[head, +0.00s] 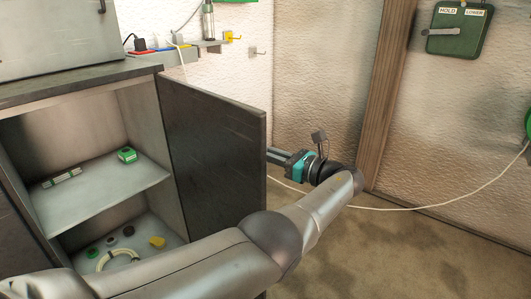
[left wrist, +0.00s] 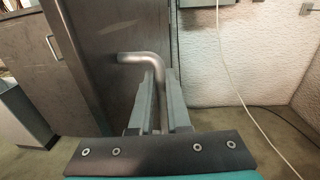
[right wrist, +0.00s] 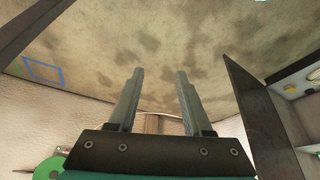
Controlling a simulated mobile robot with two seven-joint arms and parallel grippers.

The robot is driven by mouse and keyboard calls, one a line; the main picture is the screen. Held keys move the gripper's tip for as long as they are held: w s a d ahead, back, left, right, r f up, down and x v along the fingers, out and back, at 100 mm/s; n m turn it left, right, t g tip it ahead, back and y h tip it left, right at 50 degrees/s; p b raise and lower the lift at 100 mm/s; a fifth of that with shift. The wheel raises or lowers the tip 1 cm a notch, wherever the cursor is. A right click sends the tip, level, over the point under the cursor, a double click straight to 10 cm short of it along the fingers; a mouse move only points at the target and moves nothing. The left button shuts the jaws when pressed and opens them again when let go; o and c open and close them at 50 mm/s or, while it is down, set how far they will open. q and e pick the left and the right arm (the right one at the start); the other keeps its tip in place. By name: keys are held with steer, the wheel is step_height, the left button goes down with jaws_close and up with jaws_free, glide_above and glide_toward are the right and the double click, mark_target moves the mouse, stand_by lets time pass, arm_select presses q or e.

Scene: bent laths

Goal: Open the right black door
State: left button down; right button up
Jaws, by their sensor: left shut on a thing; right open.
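The right black door (head: 212,140) is swung open, its inner face toward me, at the right side of the grey cabinet. My left gripper (head: 272,156) is at the far side of the door's free edge; the door hides its fingertips in the head view. In the left wrist view the left gripper (left wrist: 161,74) is shut on the bent metal handle (left wrist: 140,57) of a dark panel (left wrist: 105,50). My right gripper (right wrist: 160,72) is open and empty, seen only in the right wrist view. A dark panel that looks like the door (right wrist: 258,115) stands to its right.
Inside the cabinet, a shelf (head: 105,195) holds a green box (head: 126,155) and a small rack; several small items and a ring (head: 118,262) lie below. A wooden post (head: 385,90), a green switch box (head: 456,32) and a hanging cable (head: 430,207) are at the right. Floor there is free.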

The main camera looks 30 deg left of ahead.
arm_select(q)
steer(key=shift+a, duration=0.15)
steer(key=c, duration=1.2)
jaws_free()
steer(key=shift+o, duration=0.2)
steer(key=s+d+b, duration=0.1)
steer(key=d+b, duration=0.3)
steer(key=d, duration=0.8)
steer(key=shift+s, duration=0.25)
arm_select(e)
steer(key=w+a+r+t+y, duration=0.1)
steer(key=w+a+t+y, duration=0.2)
steer(key=w+a+t, duration=0.2)
steer(key=shift+w+a+n+t+y, duration=0.35)
steer(key=shift+a+t, duration=0.45)
steer(key=shift+a, duration=0.55)
steer(key=shift+r, duration=0.1)
